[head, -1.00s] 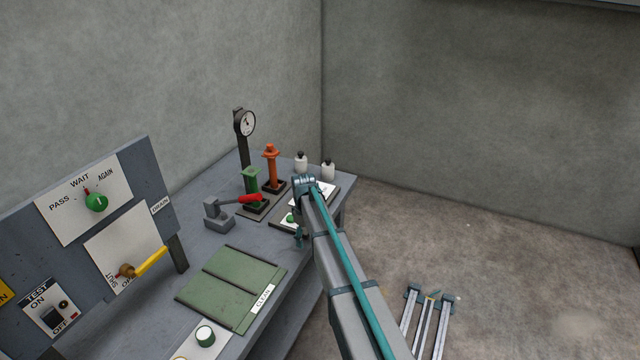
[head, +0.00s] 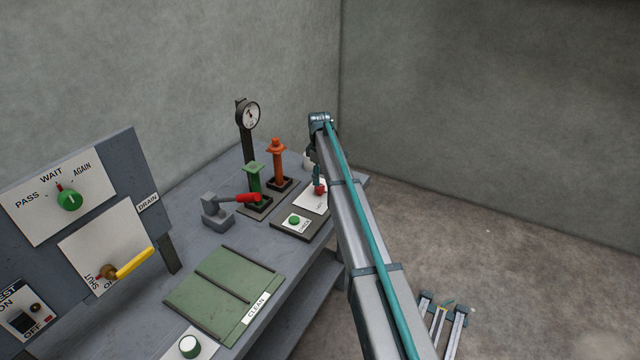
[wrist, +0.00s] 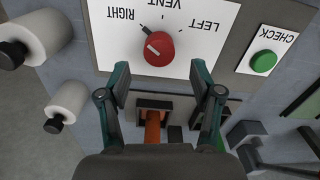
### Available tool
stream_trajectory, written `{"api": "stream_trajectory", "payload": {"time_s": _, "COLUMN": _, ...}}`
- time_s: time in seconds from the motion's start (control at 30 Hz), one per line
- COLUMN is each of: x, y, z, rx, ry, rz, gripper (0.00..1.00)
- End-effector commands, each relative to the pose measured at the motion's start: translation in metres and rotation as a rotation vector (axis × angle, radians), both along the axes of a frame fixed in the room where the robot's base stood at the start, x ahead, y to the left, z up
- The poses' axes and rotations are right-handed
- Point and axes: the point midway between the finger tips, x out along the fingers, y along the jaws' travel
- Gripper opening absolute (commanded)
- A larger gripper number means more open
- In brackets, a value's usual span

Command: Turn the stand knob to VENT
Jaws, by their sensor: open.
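The red stand knob (wrist: 159,48) sits on a white plate (wrist: 196,40) lettered RIGHT, VENT and LEFT in the wrist view. Its dark pointer tip leans to the upper left, between RIGHT and VENT. In the head view the knob (head: 320,189) is small and partly behind my arm. My gripper (wrist: 160,76) is open, with one finger to each side of the knob in the picture. The fingertips appear a little below the knob in the wrist view, with nothing between them. In the head view a teal finger (head: 317,172) shows just above the knob.
A green CHECK button (wrist: 263,62) is beside the plate. An orange spool post (head: 278,165), a green one (head: 254,185), a gauge (head: 248,115) and a red-handled lever (head: 245,198) stand close by. White bottles (wrist: 66,105) are at the wrist view's left.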

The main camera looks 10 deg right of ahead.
Motion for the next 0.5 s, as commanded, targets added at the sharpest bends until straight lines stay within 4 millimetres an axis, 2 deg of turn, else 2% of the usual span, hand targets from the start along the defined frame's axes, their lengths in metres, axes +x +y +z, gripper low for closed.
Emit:
{"api": "stream_trajectory", "payload": {"time_s": 0.23, "x": 0.0, "y": 0.0, "z": -0.035, "rx": 0.0, "ry": 0.001, "rz": -0.001, "gripper": 0.65}}
{"api": "stream_trajectory", "payload": {"time_s": 0.5, "x": 0.0, "y": 0.0, "z": -0.049, "rx": 0.0, "ry": -0.001, "rz": -0.001, "gripper": 0.65}}
